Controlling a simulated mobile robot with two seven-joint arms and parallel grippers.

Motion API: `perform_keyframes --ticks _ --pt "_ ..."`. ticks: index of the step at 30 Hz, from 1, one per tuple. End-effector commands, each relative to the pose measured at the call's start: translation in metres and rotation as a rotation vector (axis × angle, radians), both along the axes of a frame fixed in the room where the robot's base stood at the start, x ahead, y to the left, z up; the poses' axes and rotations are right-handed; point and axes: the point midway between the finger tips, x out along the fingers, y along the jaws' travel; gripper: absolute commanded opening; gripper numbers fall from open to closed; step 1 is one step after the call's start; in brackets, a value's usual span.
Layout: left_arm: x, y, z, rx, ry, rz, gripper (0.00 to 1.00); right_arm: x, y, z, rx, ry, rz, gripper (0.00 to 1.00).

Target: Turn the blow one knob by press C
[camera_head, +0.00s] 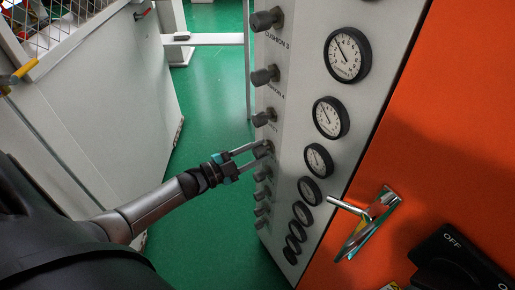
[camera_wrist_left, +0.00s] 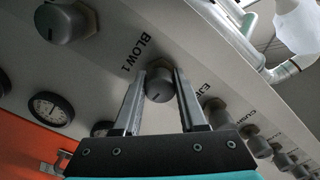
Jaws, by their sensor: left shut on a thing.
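A grey panel (camera_head: 300,120) carries a column of dark round knobs. My left gripper (camera_head: 264,149) is shut on one dark grey knob in this column. In the left wrist view, this blow one knob (camera_wrist_left: 160,88) sits between the two fingers (camera_wrist_left: 158,84), with its round face showing. The printed label "BLOW 1" (camera_wrist_left: 138,52) is beside it, between it and a larger-looking knob (camera_wrist_left: 66,20). The gripper hides part of the knob in the head view. My right gripper is not in view. No press letter is readable.
Other knobs sit close above (camera_head: 265,117) and below (camera_head: 262,173) the held one. A column of gauges (camera_head: 331,117) runs beside them. A metal handle (camera_head: 366,221) sticks out from an orange door (camera_head: 450,120). Green floor (camera_head: 215,100) is clear left of the panel.

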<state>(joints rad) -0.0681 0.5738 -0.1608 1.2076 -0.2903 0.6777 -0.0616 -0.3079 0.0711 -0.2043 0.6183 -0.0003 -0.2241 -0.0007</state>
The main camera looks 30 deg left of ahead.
Motion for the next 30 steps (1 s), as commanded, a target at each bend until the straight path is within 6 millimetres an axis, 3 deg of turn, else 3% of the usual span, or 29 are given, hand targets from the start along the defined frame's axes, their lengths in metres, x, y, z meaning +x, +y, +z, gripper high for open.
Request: perform_keyframes --ticks 12,27,28,30 --pt "-0.0003 -0.0007 -0.0004 -0.144 0.068 -0.001 0.0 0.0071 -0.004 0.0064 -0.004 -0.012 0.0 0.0" --pt "-0.0003 -0.0009 -0.0006 -0.155 0.074 -0.001 0.0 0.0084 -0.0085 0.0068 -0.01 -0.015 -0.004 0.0" --pt "-0.0003 -0.0009 -0.0006 -0.155 0.074 -0.001 0.44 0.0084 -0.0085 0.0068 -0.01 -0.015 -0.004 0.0" --pt "-0.0003 -0.0008 -0.0006 -0.155 0.074 -0.001 0.52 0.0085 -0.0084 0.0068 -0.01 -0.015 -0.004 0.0"
